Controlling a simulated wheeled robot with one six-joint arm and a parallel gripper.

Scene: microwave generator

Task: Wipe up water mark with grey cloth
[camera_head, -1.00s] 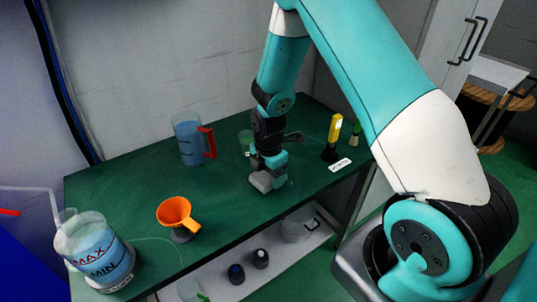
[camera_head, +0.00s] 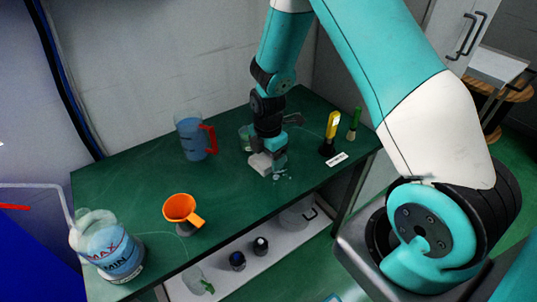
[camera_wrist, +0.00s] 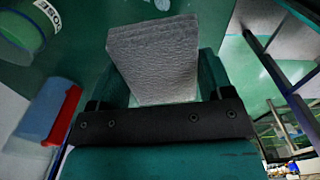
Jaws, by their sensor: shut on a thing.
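The grey cloth (camera_head: 260,163) is a pale, block-like pad on the green table (camera_head: 235,195). My gripper (camera_head: 269,158) points down and is shut on it. In the wrist view the textured cloth (camera_wrist: 155,55) sits between the two teal fingers of my gripper (camera_wrist: 155,80). Small pale wet spots, seemingly the water mark (camera_head: 282,174), show on the table just in front and to the right of the cloth. The cloth and gripper may hide more of the mark. Whether the cloth presses on the table is hard to tell.
A blue jug with a red handle (camera_head: 192,138) stands to the left, and a clear greenish cup (camera_head: 245,137) is close behind my gripper. Yellow-handled (camera_head: 332,125) and green-handled (camera_head: 354,122) brushes stand right. An orange funnel (camera_head: 179,207) and a labelled container (camera_head: 108,248) are front left.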

